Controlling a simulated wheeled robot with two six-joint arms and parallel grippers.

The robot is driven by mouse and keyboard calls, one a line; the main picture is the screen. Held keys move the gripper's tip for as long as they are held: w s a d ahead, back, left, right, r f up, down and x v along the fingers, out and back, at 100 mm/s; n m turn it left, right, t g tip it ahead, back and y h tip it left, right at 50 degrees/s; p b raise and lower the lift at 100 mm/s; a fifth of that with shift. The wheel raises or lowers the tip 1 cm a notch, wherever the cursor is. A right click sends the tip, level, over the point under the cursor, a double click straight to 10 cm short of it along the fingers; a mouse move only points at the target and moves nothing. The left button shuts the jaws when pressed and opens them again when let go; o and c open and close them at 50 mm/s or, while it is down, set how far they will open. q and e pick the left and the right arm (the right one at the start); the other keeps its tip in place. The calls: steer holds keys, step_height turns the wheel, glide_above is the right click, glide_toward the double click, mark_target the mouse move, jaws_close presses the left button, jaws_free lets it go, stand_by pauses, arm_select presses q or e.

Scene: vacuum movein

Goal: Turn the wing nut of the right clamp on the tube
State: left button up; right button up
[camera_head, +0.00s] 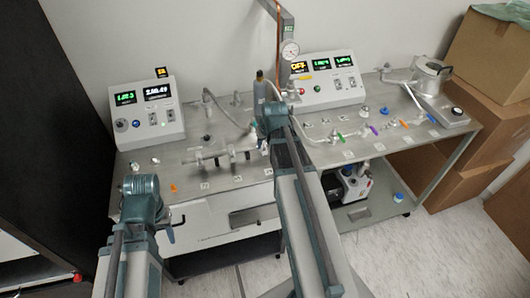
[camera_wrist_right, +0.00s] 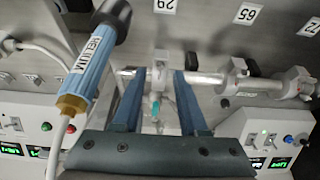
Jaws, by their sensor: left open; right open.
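A grey metal tube (camera_head: 215,155) with clamps lies along the left half of the bench; it also crosses the right wrist view (camera_wrist_right: 207,78). My right gripper (camera_wrist_right: 157,84) is open, its two blue fingers on either side of a clamp (camera_wrist_right: 160,72) at the tube's end. A small teal part (camera_wrist_right: 155,107), perhaps the wing nut, shows between the fingers; contact cannot be told. Another clamp (camera_wrist_right: 236,72) sits farther along the tube. In the head view my right arm partly hides this end. My left gripper (camera_head: 172,228) is open and empty, near the bench's front left edge.
A blue labelled cylinder (camera_wrist_right: 90,70) with a hose stands close beside my right gripper. Control boxes (camera_head: 146,110) (camera_head: 322,80) stand at the back of the bench. Small coloured parts (camera_head: 374,129) lie on the right half. Cardboard boxes (camera_head: 490,120) stand at the right.

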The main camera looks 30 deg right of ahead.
steer(key=shift+b+x, duration=0.45)
steer(key=shift+x, duration=0.4)
jaws_close()
